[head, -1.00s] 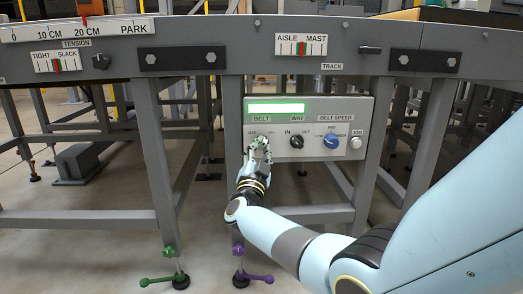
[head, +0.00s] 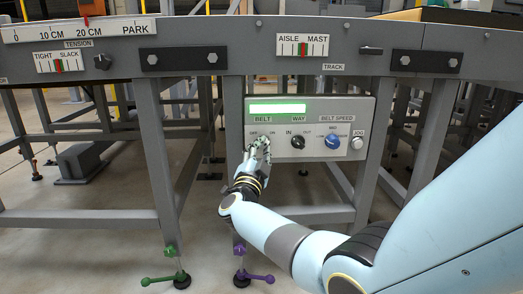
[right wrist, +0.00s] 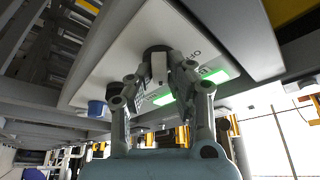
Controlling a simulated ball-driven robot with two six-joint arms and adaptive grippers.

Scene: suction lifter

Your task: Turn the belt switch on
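The belt switch is a dark round knob with a pale grip bar, under the BELT label on the grey control panel (head: 312,168). In the head view my right gripper (head: 259,146) covers it, so its pointing direction is hidden; the OFF and ON labels show just above. In the right wrist view the belt switch (right wrist: 158,65) sits between the fingertips of my right gripper (right wrist: 160,76), which look closed on both sides of its bar. My left gripper is not in view.
Right of my gripper on the panel are the black WAY knob (head: 298,141), the blue BELT SPEED knob (head: 332,141) and the white JOG button (head: 357,143). A green display (head: 277,109) is lit above. Grey conveyor legs (head: 160,165) stand on the left.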

